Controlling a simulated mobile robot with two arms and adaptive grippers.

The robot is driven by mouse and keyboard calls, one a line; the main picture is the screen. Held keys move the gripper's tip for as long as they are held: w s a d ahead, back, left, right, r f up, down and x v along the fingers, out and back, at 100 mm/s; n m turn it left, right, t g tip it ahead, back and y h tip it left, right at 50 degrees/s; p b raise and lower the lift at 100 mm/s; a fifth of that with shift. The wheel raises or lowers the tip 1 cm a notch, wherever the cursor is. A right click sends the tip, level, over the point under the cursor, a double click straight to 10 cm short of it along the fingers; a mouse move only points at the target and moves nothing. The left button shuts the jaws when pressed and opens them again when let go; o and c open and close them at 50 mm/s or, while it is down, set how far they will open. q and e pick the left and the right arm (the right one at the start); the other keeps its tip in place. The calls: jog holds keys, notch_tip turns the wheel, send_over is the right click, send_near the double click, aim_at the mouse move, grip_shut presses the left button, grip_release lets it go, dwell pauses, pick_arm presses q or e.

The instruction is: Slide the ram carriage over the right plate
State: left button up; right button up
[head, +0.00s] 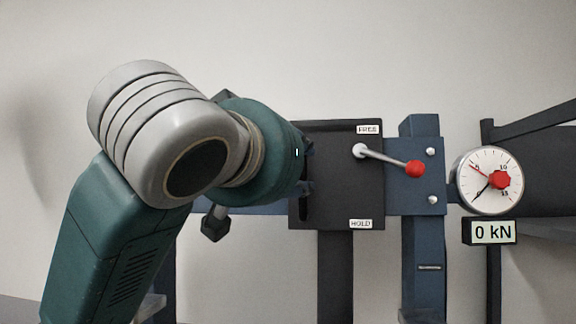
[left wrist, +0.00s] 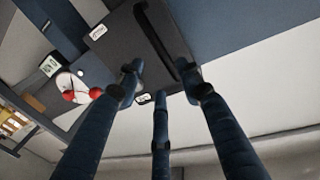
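The ram carriage (head: 345,205) is a dark box on the blue crossbeam, beside the right blue post (head: 422,215). It carries FREE and HOLD labels and a lever with a red knob (head: 415,168), which points right and slightly down. My left gripper (head: 306,170) is at the carriage's left part, its fingers mostly hidden behind my wrist. In the left wrist view, its fingers (left wrist: 160,80) are spread in front of the carriage face (left wrist: 125,50), near a black upright handle (left wrist: 157,40). Contact cannot be told. The right plate cannot be made out. My right gripper is out of view.
A round dial gauge (head: 489,181) with a red centre stands right of the post, above a display (head: 492,232) reading 0 kN. Dark structures fill the right edge.

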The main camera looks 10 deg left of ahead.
pick_arm(q)
jog(key=v, duration=0.4)
jog(key=shift+s, duration=0.2)
dwell(0.3)
